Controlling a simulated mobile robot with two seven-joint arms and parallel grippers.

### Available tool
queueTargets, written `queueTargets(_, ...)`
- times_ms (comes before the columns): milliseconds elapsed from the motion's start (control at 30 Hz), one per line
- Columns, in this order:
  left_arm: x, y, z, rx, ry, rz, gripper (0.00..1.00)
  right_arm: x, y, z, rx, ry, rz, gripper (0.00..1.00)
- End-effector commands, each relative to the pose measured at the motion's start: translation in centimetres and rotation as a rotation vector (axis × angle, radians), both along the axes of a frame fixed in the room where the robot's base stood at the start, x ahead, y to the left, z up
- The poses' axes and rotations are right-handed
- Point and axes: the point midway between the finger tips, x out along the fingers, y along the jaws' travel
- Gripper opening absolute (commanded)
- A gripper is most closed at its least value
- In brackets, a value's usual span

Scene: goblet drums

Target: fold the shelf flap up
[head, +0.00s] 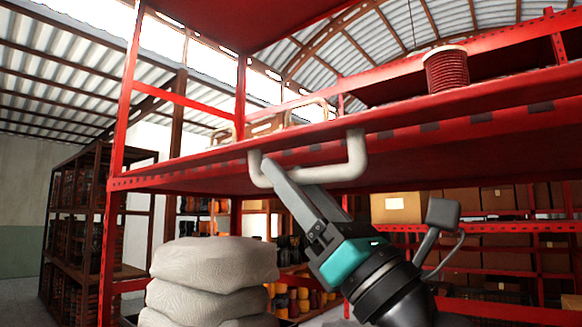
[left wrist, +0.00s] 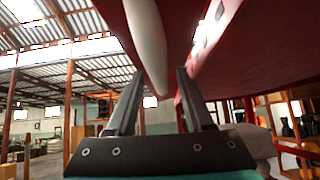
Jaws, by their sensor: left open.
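The red shelf flap (head: 420,125) runs across the head view, with a cream U-shaped handle (head: 310,175) hanging from its front edge. My left gripper (head: 270,168) reaches up from below right, its fingertips at the left end of the handle. In the left wrist view the two fingers of the left gripper (left wrist: 164,72) stand apart. The pale handle bar (left wrist: 147,40) comes down between the fingertips, with a gap at the finger roots. I cannot tell whether a finger touches the bar. My right gripper is not in view.
A red cable spool (head: 446,70) stands on the shelf above the handle. Stacked pale sacks (head: 205,280) are below left. A red upright post (head: 118,150) stands left, and cardboard boxes (head: 400,207) sit on racks behind my arm.

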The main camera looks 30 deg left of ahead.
Motion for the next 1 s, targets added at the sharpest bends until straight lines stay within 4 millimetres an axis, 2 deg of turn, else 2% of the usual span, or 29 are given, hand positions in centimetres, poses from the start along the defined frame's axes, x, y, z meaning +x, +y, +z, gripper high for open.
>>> queueTargets(400, 0.05, 0.61, 0.59, 0.000, -0.001, -0.001, 0.51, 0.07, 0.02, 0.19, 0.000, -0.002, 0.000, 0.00)
queueTargets(833, 0.06, 0.58, 0.56, 0.000, 0.000, -0.001, 0.03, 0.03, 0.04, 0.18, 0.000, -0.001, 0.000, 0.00)
queueTargets(867, 0.06, 0.58, 0.56, 0.000, 0.000, -0.001, 0.00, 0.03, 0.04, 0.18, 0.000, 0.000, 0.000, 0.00)
queueTargets(1000, 0.07, 0.59, 0.55, 0.000, 0.000, -0.001, 0.00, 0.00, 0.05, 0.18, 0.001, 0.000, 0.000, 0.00)
